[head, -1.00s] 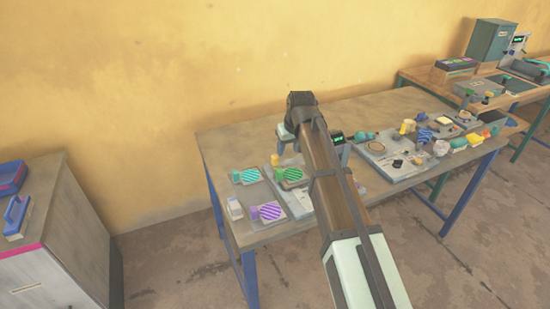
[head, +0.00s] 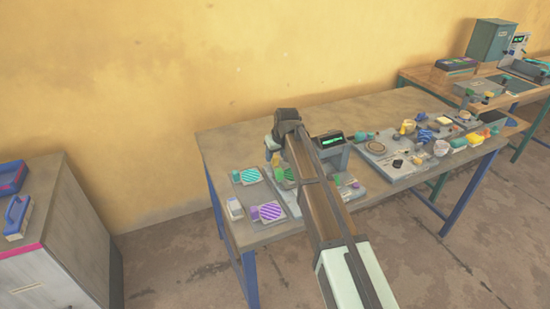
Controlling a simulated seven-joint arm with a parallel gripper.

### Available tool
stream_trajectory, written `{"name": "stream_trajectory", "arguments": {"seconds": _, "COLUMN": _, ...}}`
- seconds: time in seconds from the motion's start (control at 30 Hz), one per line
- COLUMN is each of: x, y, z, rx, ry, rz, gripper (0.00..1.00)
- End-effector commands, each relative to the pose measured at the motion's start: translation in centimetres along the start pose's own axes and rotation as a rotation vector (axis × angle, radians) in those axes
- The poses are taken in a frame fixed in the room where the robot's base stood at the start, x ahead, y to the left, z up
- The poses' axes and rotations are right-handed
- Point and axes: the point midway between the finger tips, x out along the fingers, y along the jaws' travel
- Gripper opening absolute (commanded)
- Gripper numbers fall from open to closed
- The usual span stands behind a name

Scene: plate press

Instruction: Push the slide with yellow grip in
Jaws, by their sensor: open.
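Teal (head: 250,176) and purple (head: 269,212) striped plates lie at the table's left front. A green striped plate (head: 281,184) is partly behind my arm. A crowded grey board (head: 380,160) lies to the right. The table's (head: 226,150) back left is bare.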

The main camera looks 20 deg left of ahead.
Motion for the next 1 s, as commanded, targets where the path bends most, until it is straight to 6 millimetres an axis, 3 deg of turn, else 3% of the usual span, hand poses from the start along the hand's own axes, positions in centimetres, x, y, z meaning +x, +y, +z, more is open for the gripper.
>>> {"name": "stream_trajectory", "arguments": {"seconds": 0.2, "x": 2.1, "y": 0.0, "z": 0.0, "rx": 0.0, "ry": 0.0, "rz": 0.0, "gripper": 0.49}}
{"name": "stream_trajectory", "arguments": {"seconds": 0.6, "x": 2.5, "y": 0.0, "z": 0.0, "rx": 0.0, "ry": 0.001, "rz": 0.0, "gripper": 0.49}}
{"name": "stream_trajectory", "arguments": {"seconds": 1.0, "x": 2.5, "y": 0.0, "z": 0.0, "rx": 0.0, "ry": 0.001, "rz": 0.0, "gripper": 0.12}}
